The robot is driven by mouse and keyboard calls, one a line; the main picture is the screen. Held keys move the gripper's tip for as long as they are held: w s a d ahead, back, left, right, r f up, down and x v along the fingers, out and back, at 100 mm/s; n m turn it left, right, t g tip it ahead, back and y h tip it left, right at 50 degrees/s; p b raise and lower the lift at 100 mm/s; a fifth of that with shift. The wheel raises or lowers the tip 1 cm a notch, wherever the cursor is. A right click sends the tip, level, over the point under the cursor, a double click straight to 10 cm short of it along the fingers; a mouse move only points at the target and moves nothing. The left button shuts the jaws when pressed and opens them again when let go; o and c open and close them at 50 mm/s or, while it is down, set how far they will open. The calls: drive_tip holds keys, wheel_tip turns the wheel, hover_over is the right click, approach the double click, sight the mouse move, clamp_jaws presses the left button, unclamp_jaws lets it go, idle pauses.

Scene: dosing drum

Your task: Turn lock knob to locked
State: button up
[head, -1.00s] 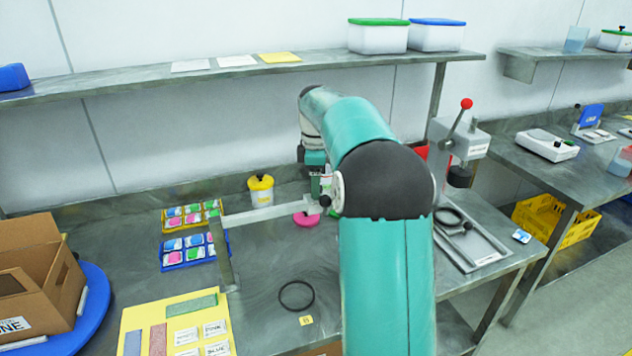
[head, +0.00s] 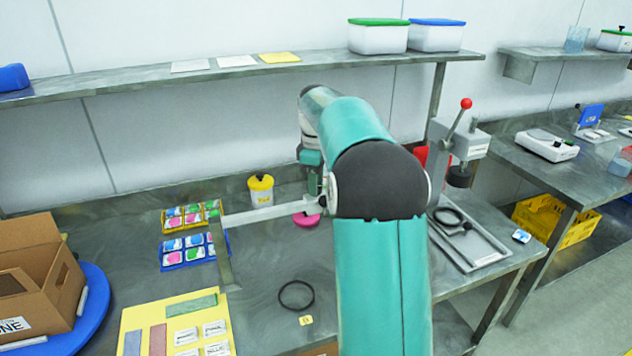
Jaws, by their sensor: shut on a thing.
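My gripper (head: 315,183) points down beside the far end of a pale metal bar (head: 265,211), mostly hidden behind my teal arm. It is shut on a small dark knob (head: 323,200) at the bar's right end, which looks like the lock knob. The fingertips and any lock marking are too small and covered to read. A pink disc (head: 305,219) lies just below the bar's end.
Trays of coloured packets (head: 186,250) lie left. A black ring (head: 296,295) lies on the bench in front. A lever press (head: 462,145) stands right. A shelf (head: 220,75) runs above.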

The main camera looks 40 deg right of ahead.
drive_tip(key=m, duration=1.1)
drive_tip(key=shift+m, duration=2)
drive_tip(key=o, duration=1)
drive_tip(key=shift+c, duration=0.2)
drive_tip(key=shift+r, duration=0.1)
